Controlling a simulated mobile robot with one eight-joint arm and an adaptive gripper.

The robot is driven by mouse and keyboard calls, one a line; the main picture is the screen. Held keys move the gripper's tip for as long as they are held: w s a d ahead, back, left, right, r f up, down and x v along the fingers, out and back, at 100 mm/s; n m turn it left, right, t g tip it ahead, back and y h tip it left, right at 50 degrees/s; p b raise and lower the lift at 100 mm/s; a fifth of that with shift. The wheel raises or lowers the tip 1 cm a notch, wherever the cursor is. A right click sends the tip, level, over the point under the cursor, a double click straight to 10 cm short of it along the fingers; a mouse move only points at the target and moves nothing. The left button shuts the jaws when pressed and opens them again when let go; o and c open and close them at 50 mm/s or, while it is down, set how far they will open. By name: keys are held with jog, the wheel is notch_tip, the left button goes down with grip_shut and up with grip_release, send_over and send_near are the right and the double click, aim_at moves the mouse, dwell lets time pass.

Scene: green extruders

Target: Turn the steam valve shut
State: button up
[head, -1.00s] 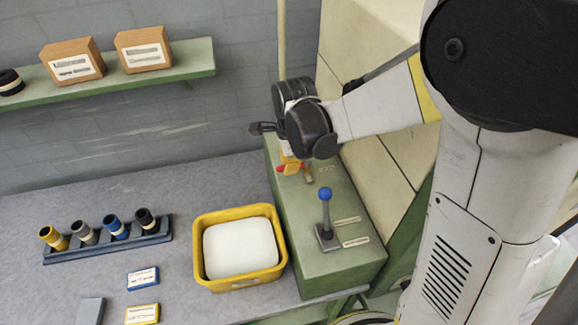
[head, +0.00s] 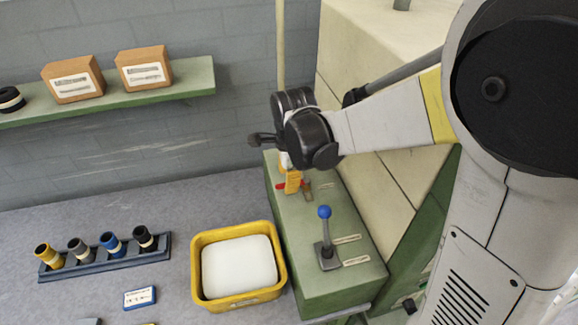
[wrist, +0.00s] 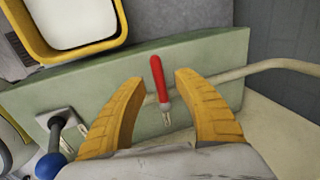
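The steam valve shows in the wrist view as a red lever handle (wrist: 158,80) on a pale pipe (wrist: 285,65) that runs over the green cabinet. The handle stands between the two yellow fingers of my gripper (wrist: 158,77). The fingers are apart, with a visible gap on each side of the handle. In the head view my gripper (head: 292,182) points down at the cabinet's far end. Bits of the red handle (head: 280,186) show beside the fingers; my wrist hides the rest of the valve.
A blue-knobbed lever (head: 325,212) stands on the green cabinet (head: 350,275) in front of the valve. A yellow bin (head: 198,275) with white contents sits left of the cabinet. A rack of coloured cylinders (head: 100,262) and a wall shelf (head: 190,85) are farther left.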

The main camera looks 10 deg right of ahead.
notch_tip(320, 180, up, 10)
jog(key=s, duration=0.2)
jog(key=shift+f, duration=0.15)
